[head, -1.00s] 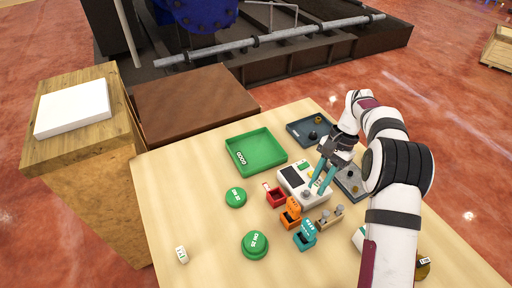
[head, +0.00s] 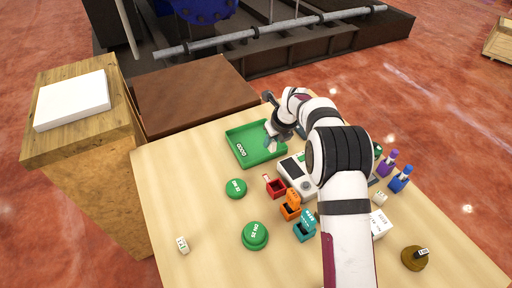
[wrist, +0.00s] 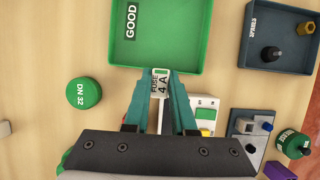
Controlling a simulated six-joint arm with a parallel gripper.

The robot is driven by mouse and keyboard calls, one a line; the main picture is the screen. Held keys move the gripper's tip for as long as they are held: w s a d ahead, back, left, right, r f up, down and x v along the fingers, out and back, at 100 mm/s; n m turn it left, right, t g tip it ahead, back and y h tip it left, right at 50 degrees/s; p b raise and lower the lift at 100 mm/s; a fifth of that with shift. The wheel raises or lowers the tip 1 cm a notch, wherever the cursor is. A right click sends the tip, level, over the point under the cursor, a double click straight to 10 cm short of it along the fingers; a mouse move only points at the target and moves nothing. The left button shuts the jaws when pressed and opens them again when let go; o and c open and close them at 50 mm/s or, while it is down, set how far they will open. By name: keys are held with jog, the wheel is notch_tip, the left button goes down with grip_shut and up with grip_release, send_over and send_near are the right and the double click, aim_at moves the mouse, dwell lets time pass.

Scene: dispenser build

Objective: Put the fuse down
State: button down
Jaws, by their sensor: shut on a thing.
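My gripper (head: 271,141) is shut on a small pale fuse (wrist: 160,84) labelled "FUSE 4 A", held between its teal fingertips. The green tray (wrist: 165,45) marked "GOOD" lies just beyond the fingertips in the wrist view. The fuse's tip overlaps the tray's near edge there. In the head view, the gripper is over the right side of the green tray (head: 251,136). The fuse cannot be made out in that view. I cannot tell its exact height above the tray.
A white device (head: 297,180) stands close to the tray's near right. Red (head: 276,187), orange (head: 290,207) and teal (head: 304,230) holders stand in front. Green discs (head: 236,188) lie left. A dark tray (wrist: 262,62) with small parts is at the right. The tabletop's left side is mostly clear.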

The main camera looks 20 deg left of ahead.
jog(key=a+f, duration=0.2)
jog(key=a, duration=0.1)
jog(key=a+f, duration=0.1)
jog(key=a, duration=0.1)
jog(key=shift+w, duration=0.15)
jog(key=shift+f, duration=2.05)
jog(key=c, duration=0.7)
grip_release()
jog(key=shift+f, duration=0.1)
jog(key=shift+c, duration=0.2)
